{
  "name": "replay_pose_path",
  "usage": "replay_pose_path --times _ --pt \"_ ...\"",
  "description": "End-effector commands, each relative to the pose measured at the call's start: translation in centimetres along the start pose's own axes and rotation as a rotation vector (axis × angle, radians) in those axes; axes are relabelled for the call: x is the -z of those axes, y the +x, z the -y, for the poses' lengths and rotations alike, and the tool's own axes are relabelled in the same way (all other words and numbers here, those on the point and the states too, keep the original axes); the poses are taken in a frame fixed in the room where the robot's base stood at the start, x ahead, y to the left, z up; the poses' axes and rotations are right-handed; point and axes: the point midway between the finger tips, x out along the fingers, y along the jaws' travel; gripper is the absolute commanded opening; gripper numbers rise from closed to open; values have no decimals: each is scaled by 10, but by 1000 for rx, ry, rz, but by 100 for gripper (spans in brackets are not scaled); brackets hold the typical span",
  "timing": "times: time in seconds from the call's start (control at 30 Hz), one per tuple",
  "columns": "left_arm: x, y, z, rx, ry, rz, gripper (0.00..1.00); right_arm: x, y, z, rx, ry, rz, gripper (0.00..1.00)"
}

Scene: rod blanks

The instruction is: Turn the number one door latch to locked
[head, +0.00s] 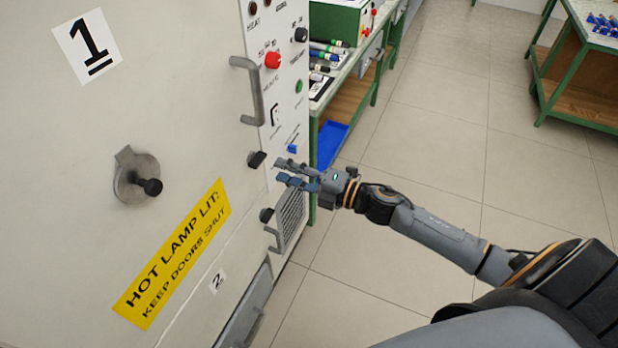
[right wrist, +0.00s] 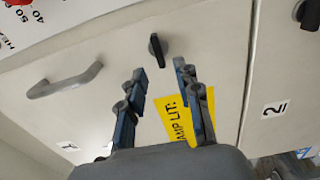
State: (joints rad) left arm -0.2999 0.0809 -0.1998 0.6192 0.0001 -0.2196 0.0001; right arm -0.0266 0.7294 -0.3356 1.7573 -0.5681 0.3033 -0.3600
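The number one door (head: 90,130) is a pale cabinet door marked 1, and it looks shut. Its latch (head: 256,160) is a small black knob near the door's right edge, below the grey handle (head: 255,90). In the right wrist view the latch (right wrist: 154,48) has a bar lying crosswise to the door's edge. My right gripper (head: 277,172) is just right of the latch in the head view. In the right wrist view its fingers (right wrist: 160,72) are apart and empty, with the latch beyond the tips, apparently not touching. My left gripper is out of view.
A second black latch (head: 266,215) sits below, by the door marked 2 (head: 218,281). A control panel (head: 284,100) with knobs flanks door one. A round plate with a black knob (head: 137,180) and a yellow warning label (head: 172,255) are on door one.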

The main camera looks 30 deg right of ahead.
Motion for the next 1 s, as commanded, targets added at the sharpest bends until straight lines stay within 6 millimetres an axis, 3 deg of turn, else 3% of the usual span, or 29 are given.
replay_pose_path --times 0.2,0.4,1.0 --pt "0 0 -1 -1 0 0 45 1 -40 1 2 0 0 33" --pt "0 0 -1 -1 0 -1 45 0 -60 0 0 1 0 33" --pt "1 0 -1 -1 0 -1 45 0 -64 0 0 0 1 33"
